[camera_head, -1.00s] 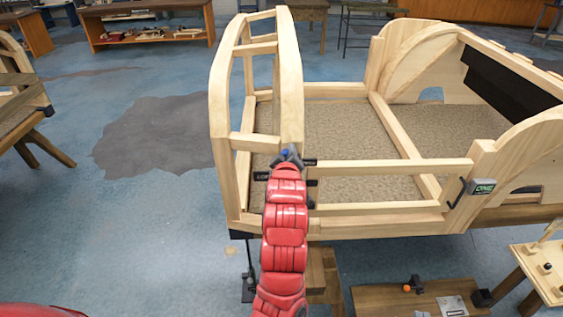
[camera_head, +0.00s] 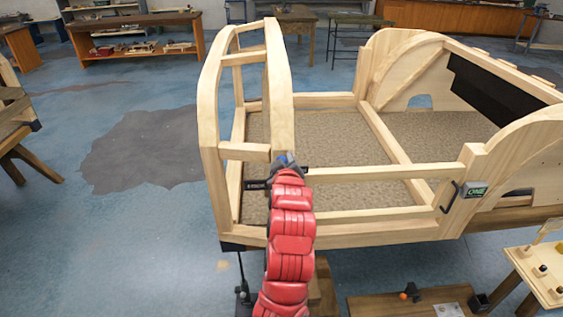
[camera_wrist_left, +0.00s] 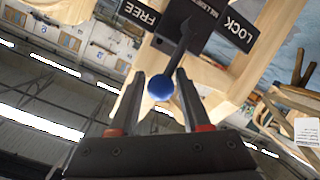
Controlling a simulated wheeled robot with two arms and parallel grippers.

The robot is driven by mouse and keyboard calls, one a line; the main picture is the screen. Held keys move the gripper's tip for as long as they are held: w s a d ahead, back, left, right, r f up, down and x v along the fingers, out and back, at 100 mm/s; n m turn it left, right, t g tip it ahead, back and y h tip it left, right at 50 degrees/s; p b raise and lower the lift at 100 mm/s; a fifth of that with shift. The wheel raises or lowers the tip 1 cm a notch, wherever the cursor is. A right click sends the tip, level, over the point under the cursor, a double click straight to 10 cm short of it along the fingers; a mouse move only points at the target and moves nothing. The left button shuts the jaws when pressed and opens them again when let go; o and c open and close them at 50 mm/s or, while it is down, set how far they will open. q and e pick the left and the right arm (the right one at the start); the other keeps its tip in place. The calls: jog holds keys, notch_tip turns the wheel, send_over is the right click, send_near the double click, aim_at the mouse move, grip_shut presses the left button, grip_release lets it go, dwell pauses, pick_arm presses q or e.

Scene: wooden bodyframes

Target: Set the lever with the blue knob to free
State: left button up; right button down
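The lever's blue knob (camera_wrist_left: 161,87) sits between the two fingers of my left gripper (camera_wrist_left: 160,88) in the left wrist view. Narrow gaps seem to show on both sides of the knob, so the gripper looks open around it. The dark lever runs up from the knob to its pivot on a black plate (camera_wrist_left: 190,38). The FREE label (camera_wrist_left: 138,13) is on the left of the plate and the LOCK label (camera_wrist_left: 238,30) on the right. In the head view my left gripper (camera_head: 286,160) is at the wooden post, and the lever is mostly hidden there. My right gripper is out of view.
The wooden bodyframe (camera_head: 400,172) has rails and posts close around my left gripper. A green-lit box (camera_head: 476,190) and a black handle are on its right side. A low wooden table (camera_head: 385,308) stands in front. The blue floor at the left is open.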

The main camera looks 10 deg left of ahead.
pick_arm(q)
jog(key=shift+o, duration=1.3)
jog(key=shift+r, duration=0.1)
jog(key=shift+s, duration=0.1)
jog(key=shift+s, duration=0.25)
jog(key=b+v, duration=1.1)
jog(key=v, duration=0.5)
jog(key=shift+s+d, duration=0.25)
jog(key=shift+s, duration=0.1)
jog(key=shift+r, duration=0.1)
